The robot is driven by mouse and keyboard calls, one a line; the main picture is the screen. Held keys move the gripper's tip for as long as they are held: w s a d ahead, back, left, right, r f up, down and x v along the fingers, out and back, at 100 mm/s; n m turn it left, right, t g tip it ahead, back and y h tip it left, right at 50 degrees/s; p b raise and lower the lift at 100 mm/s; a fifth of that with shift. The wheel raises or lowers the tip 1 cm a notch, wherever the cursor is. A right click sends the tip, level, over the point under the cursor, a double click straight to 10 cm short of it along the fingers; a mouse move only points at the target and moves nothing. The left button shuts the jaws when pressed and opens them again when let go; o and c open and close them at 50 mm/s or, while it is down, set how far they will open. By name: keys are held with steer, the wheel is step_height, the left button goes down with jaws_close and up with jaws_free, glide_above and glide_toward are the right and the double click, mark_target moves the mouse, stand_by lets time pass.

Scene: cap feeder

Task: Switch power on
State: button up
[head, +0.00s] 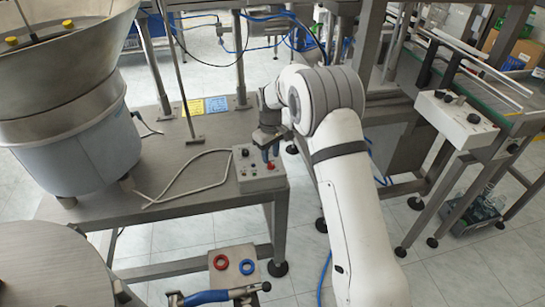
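A small grey control box (258,183) sits on the right end of the steel table. Its face carries a red button (269,166) and small dark controls on the left side. A pale cable runs from the box across the table to the left. My gripper (267,150) points down at the box's upper part, close to the red button. It covers part of the panel, and I cannot tell whether it touches it. Its fingers are too small to tell open from shut. Which control is the power switch is not clear.
A large feeder bowl (65,130) stands on the table (180,225) at left. A second control box (455,118) with dark knobs is at right beside a conveyor (490,100). Below are a panel with red and blue rings (233,268) and a blue-handled tool (205,298).

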mark_target(271, 163)
steer(key=shift+f, duration=1.5)
steer(key=shift+c, duration=0.3)
jaws_close()
